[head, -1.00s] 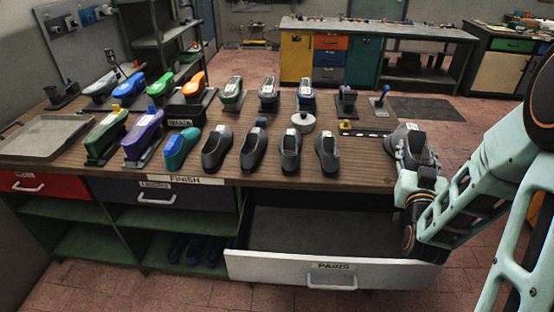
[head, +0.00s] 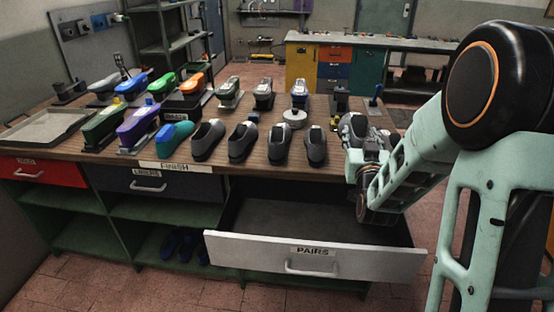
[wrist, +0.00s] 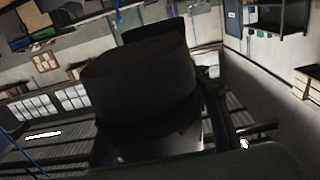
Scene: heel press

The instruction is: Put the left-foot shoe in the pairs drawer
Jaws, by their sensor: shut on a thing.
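The pairs drawer (head: 375,262) stands pulled open below the table, with a white front and a dark inside that looks empty where visible. My gripper (head: 355,132) is over the table's right front part, above and behind the drawer's right half. It is shut on a dark shoe, which fills the middle of the wrist view (wrist: 135,85). Whether this is the left-foot shoe I cannot tell. In the head view the gripper and arm largely hide the held shoe.
Several dark shoes (head: 242,142) stand in a row along the table's front edge (head: 235,168), left of my gripper. Coloured shoes on stands (head: 137,125) and a grey tray (head: 45,128) are farther left. A round grey puck (head: 294,117) lies behind the row.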

